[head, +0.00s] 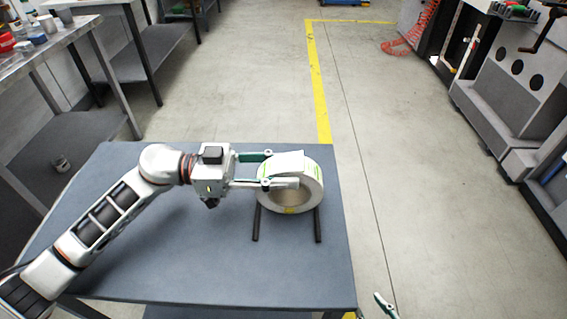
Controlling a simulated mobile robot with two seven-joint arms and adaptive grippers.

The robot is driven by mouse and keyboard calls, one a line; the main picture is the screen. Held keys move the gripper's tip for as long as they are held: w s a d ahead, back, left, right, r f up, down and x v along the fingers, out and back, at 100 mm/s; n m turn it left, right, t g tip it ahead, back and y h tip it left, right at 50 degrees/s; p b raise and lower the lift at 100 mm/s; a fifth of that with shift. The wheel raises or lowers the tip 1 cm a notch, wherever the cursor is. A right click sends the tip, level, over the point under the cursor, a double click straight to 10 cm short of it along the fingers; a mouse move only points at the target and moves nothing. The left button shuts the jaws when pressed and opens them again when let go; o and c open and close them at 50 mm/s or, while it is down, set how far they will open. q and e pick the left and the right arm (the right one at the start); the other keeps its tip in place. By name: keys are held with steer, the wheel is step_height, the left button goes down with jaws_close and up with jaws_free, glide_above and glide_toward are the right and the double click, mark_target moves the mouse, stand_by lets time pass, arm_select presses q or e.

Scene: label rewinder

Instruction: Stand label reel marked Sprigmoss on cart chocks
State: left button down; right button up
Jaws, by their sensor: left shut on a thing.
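A white label reel (313,187) with green and yellow marks is at the right part of the grey cart top (190,262). My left gripper (283,169) reaches in from the left and is shut on the reel's upper part, one finger in front of it. The reel's core opening faces me; its name cannot be read. Two dark parallel bars, the chocks (318,226), show below the reel, which covers their far ends. I cannot tell whether the reel rests on them. Only a tip of my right gripper (385,305) shows at the bottom edge, away from the cart.
The cart top is otherwise clear. A workbench (52,48) with jars stands at the upper left. A grey machine (507,85) with round holes and a crank stands at the right. A yellow floor line (318,80) runs behind the cart. The floor to the right is free.

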stand_by(0.3)
arm_select(q)
steer(key=c, duration=1.3)
jaws_free()
steer(key=shift+f, duration=0.2)
steer(key=a, duration=1.2)
steer(key=shift+r, duration=0.1)
